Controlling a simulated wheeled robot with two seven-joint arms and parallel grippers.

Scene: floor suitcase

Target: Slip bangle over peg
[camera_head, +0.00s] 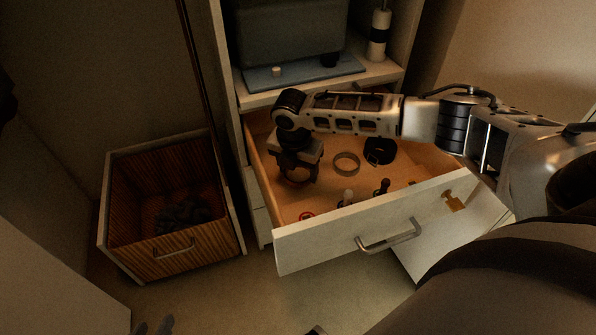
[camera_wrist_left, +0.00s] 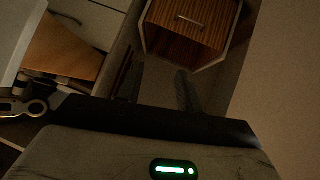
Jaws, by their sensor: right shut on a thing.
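A tan ring-shaped bangle (camera_head: 346,171) lies in the open drawer in the head view, right of my right gripper and apart from it. My right gripper (camera_head: 299,180) points down inside the drawer's left part. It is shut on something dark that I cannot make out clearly. A short white-topped peg-like piece (camera_head: 347,197) and a dark one with a reddish base (camera_head: 383,187) stand near the drawer front. I cannot tell which is the peg. My left gripper (camera_head: 154,328) shows only its fingertips at the bottom edge; in the left wrist view its fingers (camera_wrist_left: 160,85) are apart and empty.
The white drawer front (camera_head: 350,225) with a handle bounds the drawer. A black looped item (camera_head: 380,151) and a small red ring (camera_head: 307,215) lie inside. A striped wooden bin (camera_head: 150,248) stands on the floor at left. A shelf (camera_head: 385,75) is above.

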